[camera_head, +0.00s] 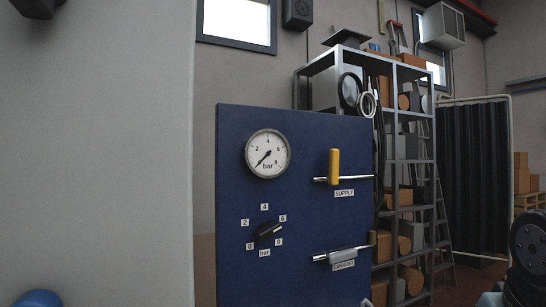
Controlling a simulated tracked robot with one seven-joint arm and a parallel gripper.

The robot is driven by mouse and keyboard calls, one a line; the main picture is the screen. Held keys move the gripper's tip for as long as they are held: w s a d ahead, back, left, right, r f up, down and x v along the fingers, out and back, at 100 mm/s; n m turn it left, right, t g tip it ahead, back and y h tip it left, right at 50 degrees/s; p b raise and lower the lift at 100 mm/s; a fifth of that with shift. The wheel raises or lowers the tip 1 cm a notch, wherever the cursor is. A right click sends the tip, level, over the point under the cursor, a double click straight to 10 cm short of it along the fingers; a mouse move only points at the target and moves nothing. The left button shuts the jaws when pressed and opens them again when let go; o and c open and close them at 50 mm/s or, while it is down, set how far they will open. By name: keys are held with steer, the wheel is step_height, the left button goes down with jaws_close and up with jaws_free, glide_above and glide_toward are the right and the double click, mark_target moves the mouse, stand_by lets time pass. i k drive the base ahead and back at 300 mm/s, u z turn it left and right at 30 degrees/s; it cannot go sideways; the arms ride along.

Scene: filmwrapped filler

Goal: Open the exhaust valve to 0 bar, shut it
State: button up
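A dark blue panel (235,280) stands in front of me. The exhaust valve (343,257) is at its lower right, with a light grey handle lying along its metal pipe, above the EXHAUST label. The supply valve (334,167) is above it, with a yellow handle upright across its pipe. The round pressure gauge (267,153) has its needle pointing lower left, near the bottom of the scale, about 0 bar. A black regulator knob (268,230) sits among labels 0 to 8, its pointer turned right toward 6. My gripper is not visible.
A metal shelf (391,115) with boxes and cylinders stands behind the panel's right side. A dark folding screen (474,175) and a ladder are farther right. A pale wall surface (95,150) fills the left. Dark rounded parts, apparently mine, show at the lower right edge.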

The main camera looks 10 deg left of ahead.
mark_target(342, 256)
steer(key=u, duration=0.1)
steer(key=k, duration=1.25)
steer(key=z, duration=0.65)
steer(key=i, duration=1)
steer(key=u, duration=0.1)
